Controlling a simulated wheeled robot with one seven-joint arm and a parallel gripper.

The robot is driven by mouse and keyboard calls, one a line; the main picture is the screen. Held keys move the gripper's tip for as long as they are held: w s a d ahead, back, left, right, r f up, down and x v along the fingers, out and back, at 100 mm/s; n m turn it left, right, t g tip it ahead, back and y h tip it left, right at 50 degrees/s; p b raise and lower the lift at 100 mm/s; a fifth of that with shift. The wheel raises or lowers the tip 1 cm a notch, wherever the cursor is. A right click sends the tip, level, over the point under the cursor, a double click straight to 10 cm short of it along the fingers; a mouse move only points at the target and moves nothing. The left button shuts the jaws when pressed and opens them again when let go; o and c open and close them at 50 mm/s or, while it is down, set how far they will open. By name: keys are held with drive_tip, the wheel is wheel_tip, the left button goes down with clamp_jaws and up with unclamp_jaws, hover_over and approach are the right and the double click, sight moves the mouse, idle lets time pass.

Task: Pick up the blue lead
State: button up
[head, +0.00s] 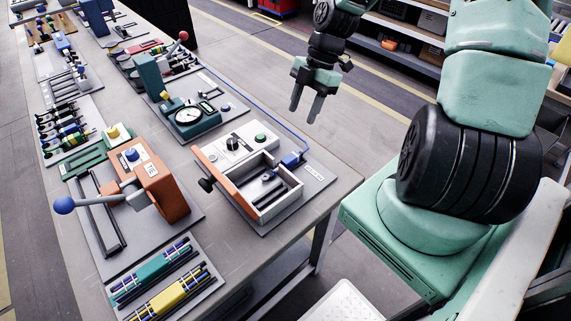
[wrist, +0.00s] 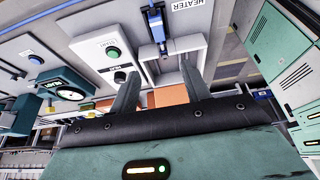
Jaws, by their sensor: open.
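The blue lead (head: 262,115) runs as a thin cable along the right side of the bench in the head view. It ends in a blue plug (head: 291,160) at the back right corner of a white-and-orange box. In the wrist view the blue plug (wrist: 156,32) shows upside down, beyond my fingertips. My gripper (head: 304,112) is open and empty, with its fingers pointing down, above and beyond the bench's right edge in the head view. Its two fingers (wrist: 154,70) are spread apart in the wrist view and touch nothing.
The white-and-orange box (head: 222,163) has a black knob, a green button and an open compartment. A green gauge unit (head: 190,117) stands behind it. An orange block with a blue-knobbed lever (head: 160,180) is to its left.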

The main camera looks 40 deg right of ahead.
hover_over(287, 160)
drive_tip(key=d, duration=0.2)
wheel_tip(287, 160, down, 9)
drive_tip(key=shift+w, duration=0.1)
drive_tip(key=shift+d+p+x, duration=0.15)
drive_tip(key=shift+p+x, duration=0.25)
drive_tip(key=shift+x, duration=0.9)
drive_tip(key=shift+d+p+x, duration=0.15)
drive_tip(key=shift+p+x, duration=0.2)
drive_tip(key=shift+x, duration=0.95)
drive_tip(key=shift+f, duration=0.15)
drive_tip(key=shift+c, duration=0.4)
clamp_jaws()
